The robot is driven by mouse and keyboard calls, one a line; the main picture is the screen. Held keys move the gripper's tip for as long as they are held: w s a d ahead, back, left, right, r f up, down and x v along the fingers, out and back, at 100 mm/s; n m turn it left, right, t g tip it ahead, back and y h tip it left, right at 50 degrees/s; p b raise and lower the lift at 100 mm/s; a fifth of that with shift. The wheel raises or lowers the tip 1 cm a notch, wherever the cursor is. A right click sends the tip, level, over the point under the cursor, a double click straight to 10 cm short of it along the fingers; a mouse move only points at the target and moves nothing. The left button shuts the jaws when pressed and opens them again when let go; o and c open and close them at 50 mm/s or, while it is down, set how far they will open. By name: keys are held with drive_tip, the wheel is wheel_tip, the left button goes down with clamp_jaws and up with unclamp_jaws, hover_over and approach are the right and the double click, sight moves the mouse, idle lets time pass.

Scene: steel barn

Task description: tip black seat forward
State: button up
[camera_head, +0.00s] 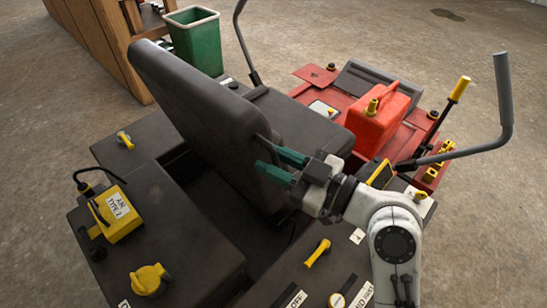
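The black seat (205,110) is on the red and black riding mower. Its tall backrest leans toward the upper left, and the dark cushion (305,125) lies to the right of it. My gripper (268,158) has teal fingers and is at the right edge of the backrest, low down near the cushion. The fingers are apart, with a thin dark edge or bracket of the seat near their tips. I cannot tell whether they touch it. My wrist hides part of the cushion's near side.
A red fuel can (377,117) stands on the mower's red front, near a grey lever (504,90) and a yellow-tipped lever (459,90). A green bin (196,42) and a wooden bench (103,40) stand behind. Concrete floor is open at the upper right.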

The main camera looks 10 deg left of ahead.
clamp_jaws()
idle(0.3)
